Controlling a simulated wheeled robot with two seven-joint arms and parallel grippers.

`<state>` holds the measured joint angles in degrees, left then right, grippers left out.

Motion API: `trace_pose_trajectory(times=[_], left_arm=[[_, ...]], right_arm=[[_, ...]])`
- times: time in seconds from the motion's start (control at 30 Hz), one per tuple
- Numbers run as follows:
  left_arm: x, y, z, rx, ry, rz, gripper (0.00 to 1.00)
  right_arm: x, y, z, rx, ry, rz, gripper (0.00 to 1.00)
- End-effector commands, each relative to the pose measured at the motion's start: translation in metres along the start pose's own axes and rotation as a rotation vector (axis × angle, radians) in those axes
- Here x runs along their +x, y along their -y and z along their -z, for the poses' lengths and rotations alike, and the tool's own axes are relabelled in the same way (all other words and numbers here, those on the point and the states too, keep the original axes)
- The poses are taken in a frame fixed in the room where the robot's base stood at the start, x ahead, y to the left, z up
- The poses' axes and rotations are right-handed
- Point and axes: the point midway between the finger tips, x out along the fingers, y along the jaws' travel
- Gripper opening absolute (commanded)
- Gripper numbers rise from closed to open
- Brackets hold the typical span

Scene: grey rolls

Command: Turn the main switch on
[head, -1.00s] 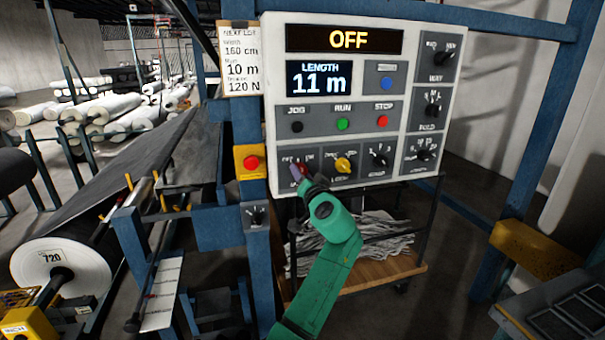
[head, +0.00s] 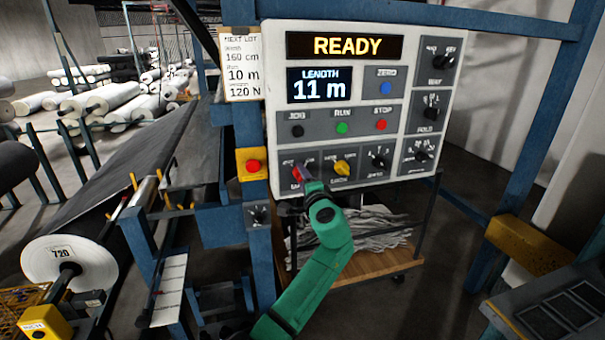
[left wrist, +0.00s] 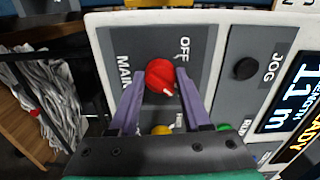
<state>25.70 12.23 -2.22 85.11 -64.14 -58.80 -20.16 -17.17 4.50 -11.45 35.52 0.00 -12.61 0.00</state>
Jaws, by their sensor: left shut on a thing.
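The main switch (head: 298,174) is a red rotary knob at the lower left of the control panel (head: 462,30). In the left wrist view the red knob (left wrist: 160,76) sits between the two purple fingers of my left gripper (left wrist: 154,88), which is shut on it. The knob's white mark points toward the lower right of that view, away from the OFF label. In the head view my left gripper (head: 304,172) partly covers the knob. The panel's top display (head: 348,46) reads READY. My right gripper is not in view.
A yellow knob (head: 342,167) is just right of the main switch. Black, green and red buttons are above it. A red emergency button (head: 253,166) on a yellow box is to the left. A cart (head: 375,262) with grey cloth stands below the panel.

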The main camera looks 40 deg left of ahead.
Motion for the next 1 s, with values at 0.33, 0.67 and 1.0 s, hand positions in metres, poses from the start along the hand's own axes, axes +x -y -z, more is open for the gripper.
trace_pose_trajectory(times=[0.33,0.67,1.0], left_arm=[[0.0001,-0.0004,-0.0007,0.084,0.002,-0.001,0.0],[0.0001,-0.0008,-0.0005,0.088,0.001,-0.001,0.0],[0.0001,-0.0002,-0.0003,0.085,0.001,0.0,0.78]], right_arm=[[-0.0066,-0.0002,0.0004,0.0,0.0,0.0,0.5],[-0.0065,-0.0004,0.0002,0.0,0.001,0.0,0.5],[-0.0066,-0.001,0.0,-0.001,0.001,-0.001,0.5]])
